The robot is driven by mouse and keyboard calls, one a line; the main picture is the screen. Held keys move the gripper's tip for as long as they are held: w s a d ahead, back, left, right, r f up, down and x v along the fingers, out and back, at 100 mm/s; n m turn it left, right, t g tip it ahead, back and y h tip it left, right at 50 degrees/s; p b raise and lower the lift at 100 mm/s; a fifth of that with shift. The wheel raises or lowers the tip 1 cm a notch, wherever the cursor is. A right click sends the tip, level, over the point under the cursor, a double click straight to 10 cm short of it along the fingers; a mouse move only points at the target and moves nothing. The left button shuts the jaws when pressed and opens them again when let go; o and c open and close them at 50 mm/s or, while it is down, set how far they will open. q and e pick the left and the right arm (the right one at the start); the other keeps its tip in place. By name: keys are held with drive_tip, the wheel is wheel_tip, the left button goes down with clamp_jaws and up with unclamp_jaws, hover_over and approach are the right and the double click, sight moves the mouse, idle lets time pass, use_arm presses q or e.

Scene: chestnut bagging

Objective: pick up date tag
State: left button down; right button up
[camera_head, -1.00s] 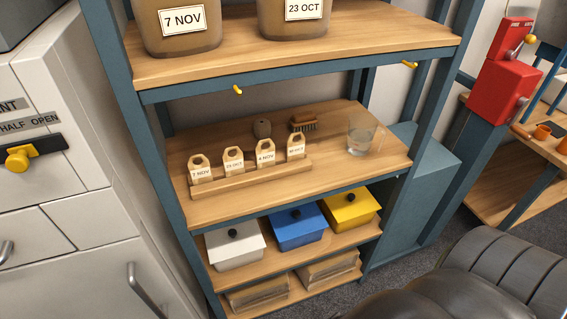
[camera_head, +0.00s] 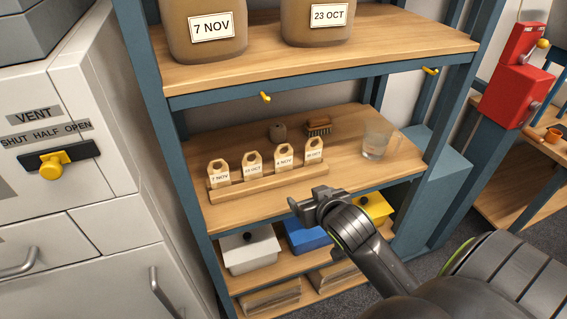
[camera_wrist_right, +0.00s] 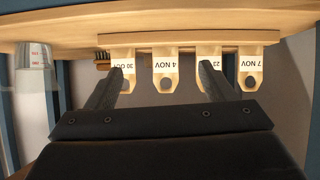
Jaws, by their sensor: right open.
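Several wooden date tags stand in a slotted wooden rack (camera_head: 270,182) on the middle shelf. From left to right in the head view they are the 7 NOV tag (camera_head: 218,174), the 23 OCT tag (camera_head: 252,165), the 4 NOV tag (camera_head: 283,157) and a tag that looks like 30 OCT (camera_head: 313,151). My right gripper (camera_head: 303,200) is in front of the rack's right end, open and empty. In the right wrist view, upside down, its fingers (camera_wrist_right: 157,85) spread on either side of the 4 NOV tag (camera_wrist_right: 165,70), apart from it. My left gripper is not in view.
A glass measuring jug (camera_head: 376,143) stands right of the rack. Large jars (camera_head: 207,45) stand on the shelf above. White (camera_head: 250,250), blue and yellow boxes are below.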

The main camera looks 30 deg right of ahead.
drive_tip(key=t, duration=0.2)
approach(284, 160)
drive_tip(key=x, duration=0.2)
drive_tip(key=p+x, duration=0.1)
drive_tip(key=x, duration=0.3)
drive_tip(key=shift+w+r+p, duration=0.15)
drive_tip(key=shift+r+p, duration=0.25)
drive_tip(key=shift+w+f, duration=0.25)
drive_tip(key=shift+w, duration=0.15)
drive_tip(key=shift+w+d+f+p, duration=0.2)
drive_tip(key=shift+w+f+p, duration=0.2)
drive_tip(key=shift+w, duration=0.15)
drive_tip(key=shift+f+p+x, duration=0.2)
drive_tip(key=shift+p+x, duration=0.2)
drive_tip(key=shift+x, duration=1.55)
drive_tip(key=shift+s, duration=0.15)
drive_tip(key=c, duration=0.9)
drive_tip(key=shift+c, duration=0.2)
